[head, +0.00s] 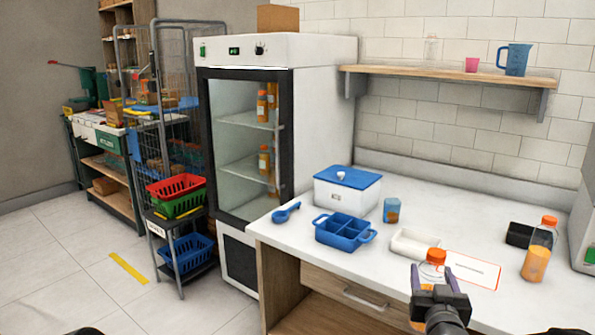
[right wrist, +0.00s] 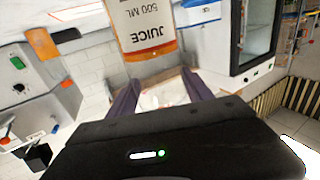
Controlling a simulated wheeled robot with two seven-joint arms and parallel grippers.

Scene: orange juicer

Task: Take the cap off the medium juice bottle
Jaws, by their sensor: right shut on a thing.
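A clear juice bottle with an orange cap (head: 436,256) is at the counter's front edge in the head view. My right gripper (head: 438,288) is in front of it, shut on its clear upper part (head: 430,271) below the cap. The cap is on the bottle. In the right wrist view the bottle's label (right wrist: 148,28) reads "JUICE 500 ML" upside down, beyond the gripper's fingers (right wrist: 160,92). The gripper hides much of the lower bottle in the head view.
Another orange-capped bottle (head: 537,262) with juice stands at the right of the white counter (head: 300,240). A white tray (head: 412,243), a card (head: 472,270), a black tray (head: 521,234) and a blue divided tray (head: 344,232) are near. The counter's back is mostly clear.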

